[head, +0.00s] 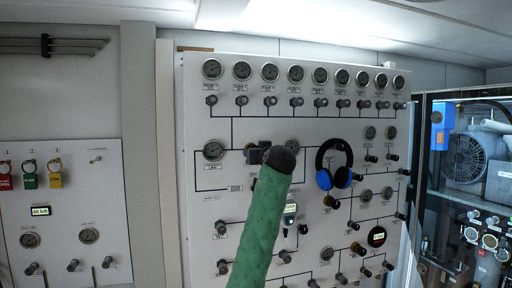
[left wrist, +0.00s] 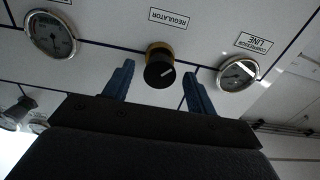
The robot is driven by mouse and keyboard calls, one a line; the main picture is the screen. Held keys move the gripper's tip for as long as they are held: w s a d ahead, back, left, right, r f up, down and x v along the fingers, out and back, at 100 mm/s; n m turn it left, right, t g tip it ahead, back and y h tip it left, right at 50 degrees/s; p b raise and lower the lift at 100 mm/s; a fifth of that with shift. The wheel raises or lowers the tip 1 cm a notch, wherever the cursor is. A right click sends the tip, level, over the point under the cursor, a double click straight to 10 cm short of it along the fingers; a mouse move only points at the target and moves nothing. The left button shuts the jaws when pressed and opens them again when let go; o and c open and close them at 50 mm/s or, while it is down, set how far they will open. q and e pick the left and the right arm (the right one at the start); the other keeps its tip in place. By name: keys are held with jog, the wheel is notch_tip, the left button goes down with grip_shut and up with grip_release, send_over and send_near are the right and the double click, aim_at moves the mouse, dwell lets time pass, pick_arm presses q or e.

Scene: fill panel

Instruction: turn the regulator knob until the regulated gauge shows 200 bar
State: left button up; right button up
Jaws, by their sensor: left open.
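The regulator knob (left wrist: 159,72) is black with a white mark and a brass-coloured collar, under an upside-down REGULATOR label in the left wrist view. My left gripper (left wrist: 158,67) is open, its two blue fingers on either side of the knob in that view; I cannot tell whether they touch it. In the head view the gripper (head: 258,154) is a dark shape at the panel, partly behind my green arm, and hides the knob. The regulated gauge (head: 292,147) is right of it and also shows in the left wrist view (left wrist: 50,33); its reading is too small to tell.
The compressor line gauge (head: 213,151) is left of the gripper. Blue and black headphones (head: 334,164) hang on the panel to the right. A row of gauges and small valves runs along the top. A lit handheld device (head: 290,212) sits below, right of my arm.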

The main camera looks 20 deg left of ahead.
pick_arm(q)
jog(key=shift+w+a, duration=0.35)
jog(key=shift+w, duration=0.2)
pick_arm(e)
jog(key=shift+r, duration=0.45)
pick_arm(q)
jog(key=shift+c, duration=0.3)
pick_arm(e)
jog(key=shift+a, duration=0.1)
pick_arm(q)
jog(key=c, duration=0.9)
jog(key=n+b, duration=0.2)
jog(key=b, duration=0.2)
jog(key=shift+f+b, duration=0.1)
jog(key=shift+b, duration=0.2)
jog(key=shift+c, duration=0.2)
pick_arm(e)
jog(key=w+f, duration=0.3)
jog(key=w, duration=0.1)
jog(key=shift+a+f, duration=0.2)
jog(key=shift+f, duration=0.15)
